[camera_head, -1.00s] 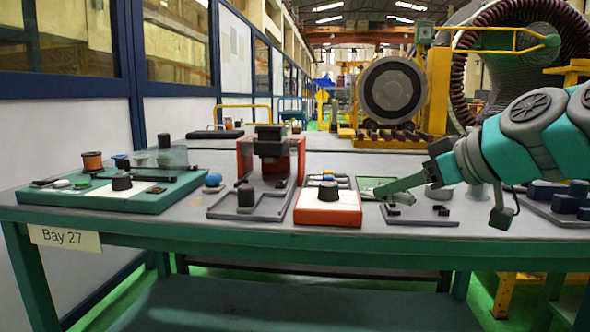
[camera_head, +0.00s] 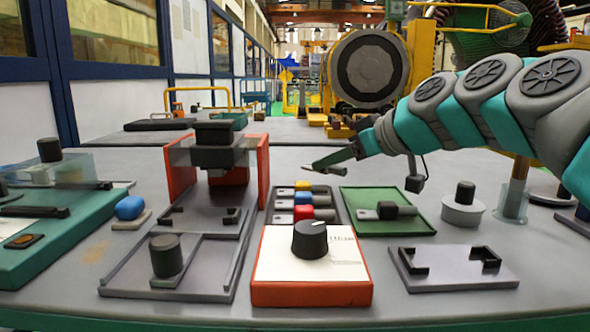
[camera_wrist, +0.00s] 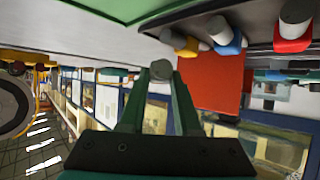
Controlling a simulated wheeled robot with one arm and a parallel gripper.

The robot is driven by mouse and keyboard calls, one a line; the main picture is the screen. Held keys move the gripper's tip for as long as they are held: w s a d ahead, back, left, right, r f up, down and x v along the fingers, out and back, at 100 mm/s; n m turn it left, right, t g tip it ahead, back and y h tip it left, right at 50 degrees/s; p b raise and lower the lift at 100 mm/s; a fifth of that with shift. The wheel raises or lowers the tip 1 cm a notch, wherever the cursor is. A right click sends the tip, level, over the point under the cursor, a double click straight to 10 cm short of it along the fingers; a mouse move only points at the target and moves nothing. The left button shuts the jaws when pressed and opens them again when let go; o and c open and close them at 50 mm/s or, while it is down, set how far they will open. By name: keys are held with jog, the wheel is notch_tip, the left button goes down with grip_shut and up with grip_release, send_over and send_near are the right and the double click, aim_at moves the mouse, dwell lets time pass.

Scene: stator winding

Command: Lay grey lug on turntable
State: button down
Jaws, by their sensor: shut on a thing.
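My gripper (camera_head: 335,158) is raised above the table, over the back of the lug tray. It is shut on a small grey piece (camera_head: 312,168), which looks like the grey lug. In the wrist view its rounded grey end (camera_wrist: 161,69) shows between the fingertips; the rest is hidden. A dark lug with a silver tongue (camera_head: 388,210) lies on a green mat (camera_head: 415,228) to the right, apart from my gripper. A flat round disc (camera_head: 553,199) is partly visible at the right edge, behind my arm; I cannot tell if it is the turntable.
Yellow, blue and red lugs lie in the tray (camera_head: 334,195). An orange box with a black knob (camera_head: 312,270) stands in front. A red-sided press (camera_head: 215,155) stands left. Bare table lies between.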

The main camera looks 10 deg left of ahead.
jog(key=w+a, duration=0.4)
jog(key=w, duration=0.1)
jog(key=w+a+f+p, duration=0.1)
jog(key=w+a, duration=0.1)
jog(key=shift+w+a, duration=0.15)
jog(key=shift+a, duration=0.25)
jog(key=shift+f, duration=1.7)
jog(key=shift+f, duration=0.1)
jog(key=c, duration=0.6)
grip_release()
